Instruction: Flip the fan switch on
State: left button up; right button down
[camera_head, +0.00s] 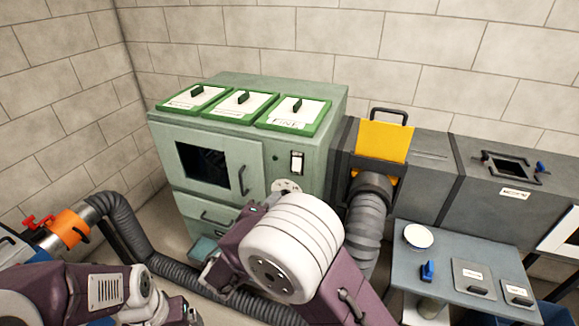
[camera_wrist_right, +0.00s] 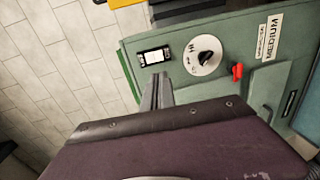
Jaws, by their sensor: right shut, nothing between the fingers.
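The fan switch (camera_head: 297,163) is a white rocker in a dark frame on the front of the green cabinet (camera_head: 265,150), above a round white dial. In the right wrist view, the switch (camera_wrist_right: 154,56) shows beside the dial (camera_wrist_right: 203,56); I cannot tell which way it is set. My right gripper (camera_wrist_right: 157,92) is shut and empty, its fingers in front of the cabinet face, apart from the switch. In the head view, my right gripper (camera_head: 207,272) is partly hidden by its wrist. My left gripper (camera_head: 186,311) is low at the bottom edge, its fingers unclear.
A red knob (camera_wrist_right: 237,72) sits beside the dial. A yellow gate (camera_head: 382,142) and a grey flexible hose (camera_head: 366,225) stand right of the cabinet. A side table (camera_head: 450,240) holds a white dish and small plates. Another hose (camera_head: 175,270) runs along the floor.

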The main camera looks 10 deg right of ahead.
aim_at(296, 169)
jog(key=shift+d, duration=0.1)
jog(key=p+x, duration=0.2)
jog(key=x, duration=1.2)
jog(key=shift+f, duration=0.1)
